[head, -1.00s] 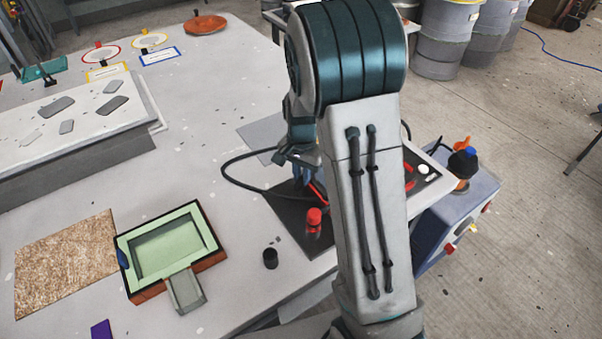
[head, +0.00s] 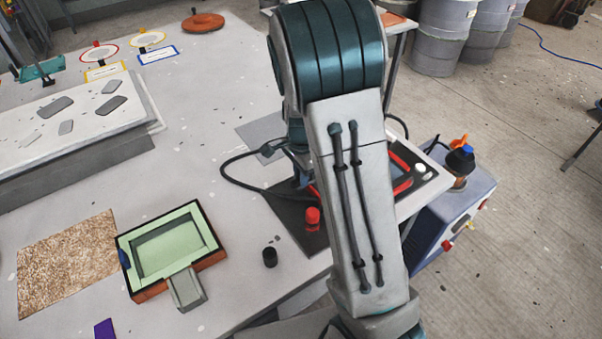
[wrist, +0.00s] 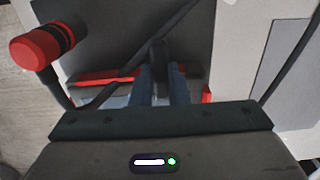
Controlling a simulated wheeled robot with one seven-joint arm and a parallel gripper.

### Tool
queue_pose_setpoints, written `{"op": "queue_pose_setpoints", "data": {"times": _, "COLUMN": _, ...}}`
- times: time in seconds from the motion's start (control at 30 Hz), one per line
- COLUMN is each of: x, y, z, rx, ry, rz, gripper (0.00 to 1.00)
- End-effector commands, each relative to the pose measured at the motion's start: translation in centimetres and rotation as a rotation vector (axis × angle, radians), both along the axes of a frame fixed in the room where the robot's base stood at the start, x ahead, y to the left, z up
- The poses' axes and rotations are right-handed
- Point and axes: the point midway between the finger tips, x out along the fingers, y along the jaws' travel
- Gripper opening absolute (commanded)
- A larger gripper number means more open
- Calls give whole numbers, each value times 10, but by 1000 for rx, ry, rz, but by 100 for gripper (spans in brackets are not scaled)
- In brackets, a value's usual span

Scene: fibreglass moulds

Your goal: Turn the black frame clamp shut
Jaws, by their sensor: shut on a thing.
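In the wrist view, my gripper (wrist: 160,92) reaches forward with its two bluish fingers closed on a small upright black piece, the black clamp (wrist: 160,55). The clamp's lower part is hidden between the fingers. Behind and below the fingers is a red frame (wrist: 103,77), partly covered by my gripper. In the head view, my arm covers the gripper and the clamp. Parts of the red frame show beside my arm in the head view (head: 403,185).
A red-capped piece (head: 312,216) stands on the dark mat (head: 285,205), close to my arm. A dark cable loops across the work area. A blue box (head: 455,212) is at the right.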

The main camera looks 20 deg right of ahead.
Motion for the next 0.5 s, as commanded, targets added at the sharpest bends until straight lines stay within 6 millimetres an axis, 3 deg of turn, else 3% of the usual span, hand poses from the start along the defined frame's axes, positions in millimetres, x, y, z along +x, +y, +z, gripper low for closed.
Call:
{"op": "queue_pose_setpoints", "data": {"times": 0.27, "x": 1, "y": 0, "z": 1, "rx": 0, "ry": -3, "rz": -4, "gripper": 0}}
{"op": "queue_pose_setpoints", "data": {"times": 0.3, "x": 1, "y": 0, "z": 1, "rx": 0, "ry": -3, "rz": -4, "gripper": 17}}
{"op": "queue_pose_setpoints", "data": {"times": 0.37, "x": 1, "y": 0, "z": 1, "rx": 0, "ry": -3, "rz": -3, "gripper": 34}}
{"op": "queue_pose_setpoints", "data": {"times": 0.5, "x": 1, "y": 0, "z": 1, "rx": 1, "ry": -2, "rz": -3, "gripper": 36}}
